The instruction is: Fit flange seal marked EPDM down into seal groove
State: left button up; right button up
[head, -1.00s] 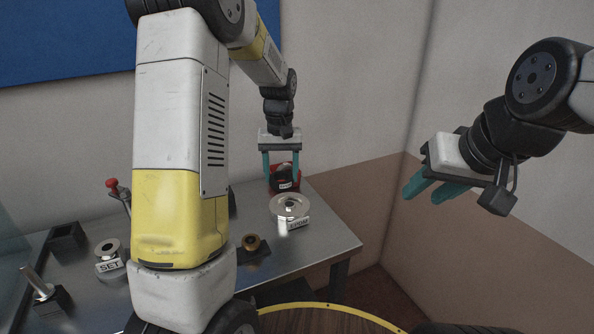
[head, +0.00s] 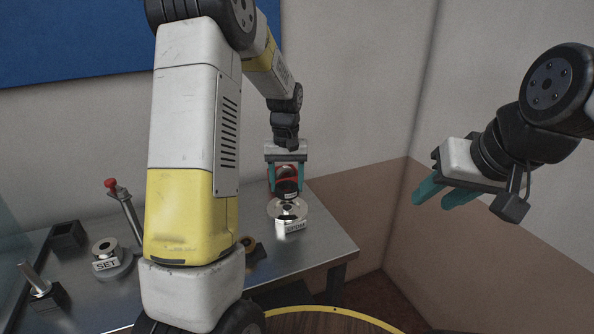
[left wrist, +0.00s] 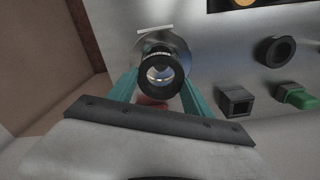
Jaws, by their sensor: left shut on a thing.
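My left gripper (head: 287,190) is shut on the black ring-shaped seal (head: 288,187), one teal finger on each side. The seal also shows in the left wrist view (left wrist: 161,75), its open bore facing the camera. In the head view it appears above the back part of the silver round flange (head: 283,209); whether they touch cannot be told. The flange carries a white label (head: 291,226), too small to read surely. In the left wrist view the flange (left wrist: 178,48) is partly hidden behind the seal. My right gripper (head: 434,203) is open and empty, away from the table.
A red holder (head: 281,173) stands behind my left gripper. A ring labelled SET (head: 104,249), a red-knobbed lever (head: 111,184), a black square block (head: 67,236) and an upright metal pin (head: 35,280) stand at left. A brass piece (head: 248,242) is partly hidden by my left arm.

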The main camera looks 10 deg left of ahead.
aim_at(287, 206)
pick_arm(q)
jog(key=shift+f, duration=1.45)
jog(key=shift+f, duration=1.3)
jog(key=o, duration=1.4)
notch_tip(287, 206, up, 8)
jog(key=shift+f, duration=0.1)
